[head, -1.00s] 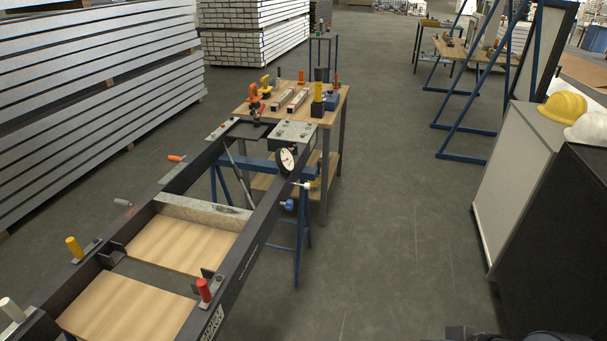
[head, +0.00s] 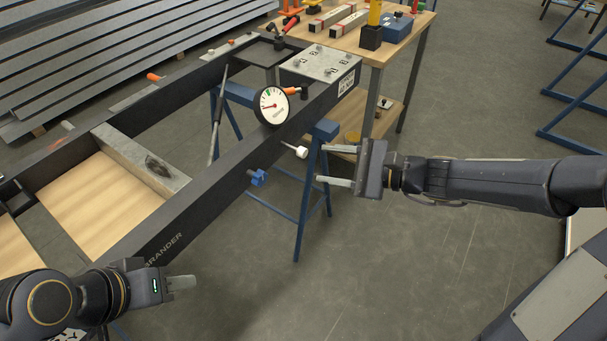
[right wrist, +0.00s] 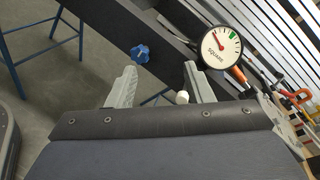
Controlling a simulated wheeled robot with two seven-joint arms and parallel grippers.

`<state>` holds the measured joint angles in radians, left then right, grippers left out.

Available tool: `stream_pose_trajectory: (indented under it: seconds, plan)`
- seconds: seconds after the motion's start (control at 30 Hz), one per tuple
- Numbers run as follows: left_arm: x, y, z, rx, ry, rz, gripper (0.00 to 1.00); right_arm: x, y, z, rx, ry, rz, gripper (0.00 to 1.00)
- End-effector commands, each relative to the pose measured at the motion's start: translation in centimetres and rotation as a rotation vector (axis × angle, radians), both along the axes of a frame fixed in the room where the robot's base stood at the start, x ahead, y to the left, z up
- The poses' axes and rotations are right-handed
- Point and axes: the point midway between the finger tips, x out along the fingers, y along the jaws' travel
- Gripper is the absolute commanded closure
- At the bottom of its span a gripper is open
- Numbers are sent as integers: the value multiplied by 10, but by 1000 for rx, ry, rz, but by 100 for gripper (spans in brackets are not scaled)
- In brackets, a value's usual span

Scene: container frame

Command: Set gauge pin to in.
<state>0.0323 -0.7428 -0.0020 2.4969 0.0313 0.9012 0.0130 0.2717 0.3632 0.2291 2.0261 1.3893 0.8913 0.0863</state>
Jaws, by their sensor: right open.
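The gauge pin, a short pin with a white tip (head: 296,150), sticks out from the outer side of the black frame rail (head: 225,165) below the dial gauge (head: 271,105). Its pale round end (right wrist: 182,98) shows near the right finger in the right wrist view. The gauge has a white face, a green sector and a red needle lying outside the green. My right gripper (head: 322,166) is open and empty, just right of the pin, fingers pointing at the rail. It also shows in the right wrist view (right wrist: 160,75). My left gripper (head: 182,283) hangs at lower left; its finger opening is unclear.
A blue knob (head: 257,177) sits on the same rail, left of the pin. A blue trestle (head: 315,180) stands under the frame. A wooden bench (head: 400,45) with tools stands behind.

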Motion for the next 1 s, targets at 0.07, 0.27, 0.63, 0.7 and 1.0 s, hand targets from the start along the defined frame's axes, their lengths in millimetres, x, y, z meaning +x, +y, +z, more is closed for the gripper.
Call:
stream_pose_trajectory:
  seconds: [0.07,0.27,0.63,0.7,1.0]
  plan:
    - [0,0,-30,0,0,0,64,34,2,-47,143,119,-87,53]
    - [0,0,-49,0,-1,0,64,83,-3,-95,358,294,-242,53]
    - [0,0,-56,0,-1,0,64,115,29,-102,400,327,-273,53]
    - [0,0,-57,0,-1,0,64,122,37,-102,399,327,-273,53]
    - [0,0,-60,0,0,0,64,137,58,-101,398,327,-275,53]
